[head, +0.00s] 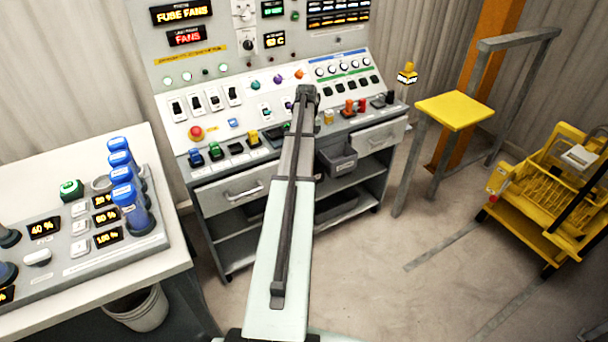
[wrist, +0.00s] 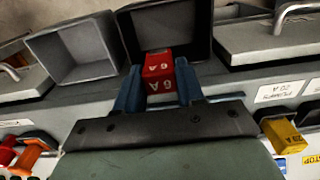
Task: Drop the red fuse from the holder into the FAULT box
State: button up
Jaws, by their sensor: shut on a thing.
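In the wrist view my gripper (wrist: 160,84) is shut on a red fuse (wrist: 158,68) marked "6 A". The fuse is between the two blue fingers and points toward a dark open box (wrist: 222,25). It overlaps the near edge of that box in the picture; its height above the box is unclear. A second open grey box (wrist: 110,68) is beside it on the left. I can read no FAULT label on either box. In the head view my arm hides the gripper and the fuse; one open box (head: 338,160) shows below the console front.
Closed drawers with handles flank the boxes, one on the left (head: 228,191) and one on the right (head: 382,137). A yellow fuse (wrist: 284,136) sits in a holder behind the fingers. Orange and red parts (wrist: 38,152) stand at the wrist view's left edge.

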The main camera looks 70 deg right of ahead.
jog(key=shift+f, duration=2.65)
jog(key=o, duration=1.1)
jog(key=shift+o, duration=0.2)
jog(key=shift+r, duration=0.1)
notch_tip(320, 180, up, 14)
jog(key=shift+f, duration=0.15)
